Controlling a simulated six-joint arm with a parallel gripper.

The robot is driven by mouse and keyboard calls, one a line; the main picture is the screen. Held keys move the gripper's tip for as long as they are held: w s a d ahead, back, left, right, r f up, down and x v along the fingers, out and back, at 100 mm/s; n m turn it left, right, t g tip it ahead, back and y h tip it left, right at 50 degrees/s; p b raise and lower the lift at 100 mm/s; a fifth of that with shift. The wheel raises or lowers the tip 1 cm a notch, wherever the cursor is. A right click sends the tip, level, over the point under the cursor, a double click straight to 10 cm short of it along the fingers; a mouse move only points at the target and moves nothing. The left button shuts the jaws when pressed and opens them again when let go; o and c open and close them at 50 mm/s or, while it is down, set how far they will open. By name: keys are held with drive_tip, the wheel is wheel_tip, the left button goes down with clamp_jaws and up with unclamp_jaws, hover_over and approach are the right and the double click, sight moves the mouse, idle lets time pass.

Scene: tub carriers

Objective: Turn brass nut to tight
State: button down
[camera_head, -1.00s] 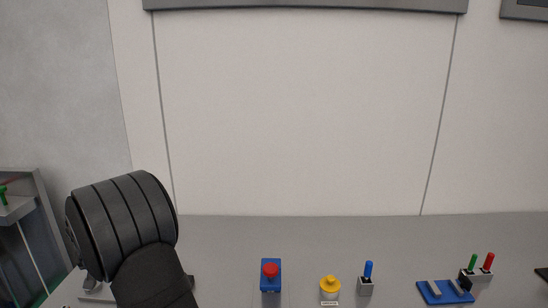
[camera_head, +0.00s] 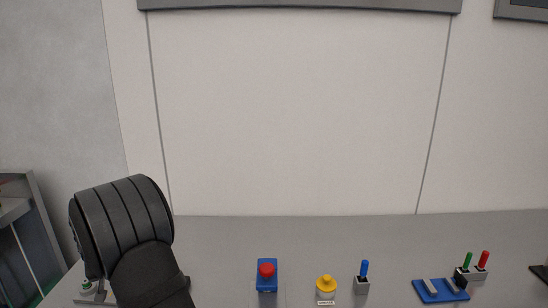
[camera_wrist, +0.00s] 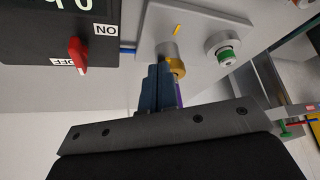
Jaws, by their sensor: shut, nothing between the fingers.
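The brass nut (camera_wrist: 177,68) shows in the wrist view as a gold ring, partly hidden behind my fingers. It sits by a grey cylindrical fitting (camera_wrist: 168,48) on a light grey plate (camera_wrist: 205,22). A short yellow mark (camera_wrist: 177,29) is on the plate above it. My gripper (camera_wrist: 158,72) is shut, its dark blue fingers together, with the tips close beside the nut on its left. I cannot tell whether they touch it. A purple part (camera_wrist: 179,95) shows below the nut, beside the fingers. In the head view my arm covers this area and the nut is hidden.
In the wrist view a green-ringed fitting (camera_wrist: 224,52) stands right of the nut, and a black box with a red switch (camera_wrist: 77,53) is at left. In the head view a red button box (camera_head: 267,274), yellow knob (camera_head: 326,285) and blue lever (camera_head: 364,270) stand on the bench.

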drive_tip(key=shift+f, duration=0.7)
drive_tip(key=shift+w+a, duration=0.2)
drive_tip(key=shift+w, duration=0.05)
drive_tip(key=shift+s+a, duration=0.2)
drive_tip(key=shift+a, duration=0.05)
idle(0.5)
drive_tip(key=shift+s+a, duration=0.15)
drive_tip(key=shift+a, duration=0.25)
drive_tip(key=shift+s, duration=0.1)
idle(0.3)
drive_tip(key=shift+s+r, duration=0.15)
drive_tip(key=shift+s, duration=0.15)
wheel_tip(320, 180, up, 6)
drive_tip(key=shift+f, duration=0.1)
idle(0.3)
